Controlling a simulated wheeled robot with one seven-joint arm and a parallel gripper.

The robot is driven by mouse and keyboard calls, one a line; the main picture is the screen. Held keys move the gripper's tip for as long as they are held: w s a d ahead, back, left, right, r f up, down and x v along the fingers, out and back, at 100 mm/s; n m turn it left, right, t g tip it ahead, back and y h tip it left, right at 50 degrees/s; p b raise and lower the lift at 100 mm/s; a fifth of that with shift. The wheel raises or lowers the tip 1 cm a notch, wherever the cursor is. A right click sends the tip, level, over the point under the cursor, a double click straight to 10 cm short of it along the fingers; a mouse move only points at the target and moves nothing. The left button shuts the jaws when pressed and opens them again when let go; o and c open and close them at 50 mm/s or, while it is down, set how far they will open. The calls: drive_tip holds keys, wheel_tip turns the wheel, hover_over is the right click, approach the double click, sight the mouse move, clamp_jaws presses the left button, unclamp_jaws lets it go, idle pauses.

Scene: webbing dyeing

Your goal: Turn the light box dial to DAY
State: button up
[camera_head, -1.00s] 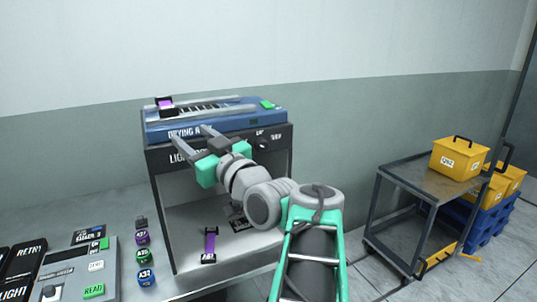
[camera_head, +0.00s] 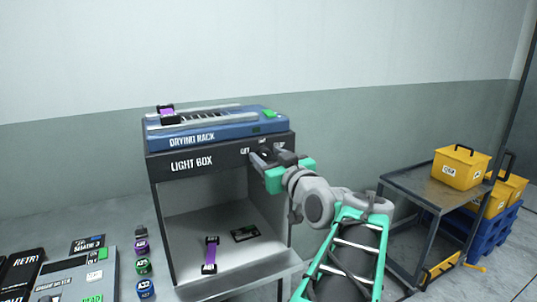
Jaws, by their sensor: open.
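The light box (camera_head: 190,165) is a dark-topped cabinet with a pale, open-fronted interior. Its dial (camera_head: 264,152) is a small dark knob at the right of the black front panel, with small white labels around it. The labels are too small and covered to read fully, so the dial's setting cannot be told. My gripper (camera_head: 268,154) is open in front of the dial, with one grey finger to its left and the other to its right. The fingers partly hide the dial, and I cannot tell whether they touch it.
A blue drying rack (camera_head: 205,134) lies on top of the light box. A purple strip with black ends (camera_head: 210,255) and a dark card (camera_head: 245,233) lie inside. Labelled spools (camera_head: 143,266) and a grey device stand left. A cart (camera_head: 410,190) with a yellow bin stands right.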

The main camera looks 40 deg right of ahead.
drive_tip(key=shift+c, duration=0.5)
clamp_jaws()
